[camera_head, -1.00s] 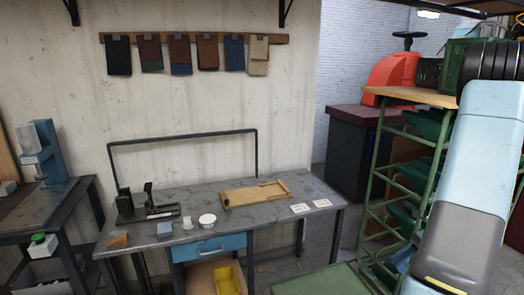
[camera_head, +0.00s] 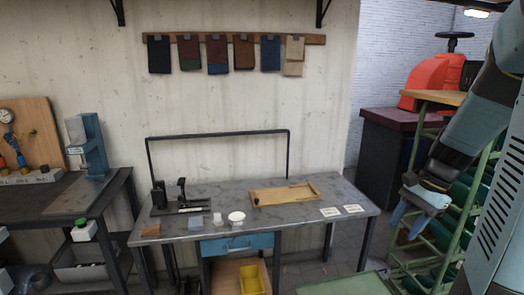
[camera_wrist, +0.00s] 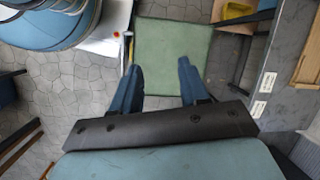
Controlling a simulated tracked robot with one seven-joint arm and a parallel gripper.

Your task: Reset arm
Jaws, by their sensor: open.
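My gripper (camera_head: 413,208) hangs at the right of the head view, in front of the green shelf rack, with its blue fingers pointing down. In the wrist view my gripper (camera_wrist: 160,84) shows two blue fingers spread well apart with nothing between them. Below it in that view lie a green mat-like surface (camera_wrist: 170,50) and grey paving. The grey workbench (camera_head: 300,222) stands to the left of my gripper in the head view, apart from it.
The bench holds a wooden tray (camera_head: 284,195), a white bowl (camera_head: 236,217), two white cards and a black fixture. A green rack (camera_head: 484,190) and a red machine (camera_head: 428,82) stand at the right. A second table (camera_head: 60,200) stands at the left.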

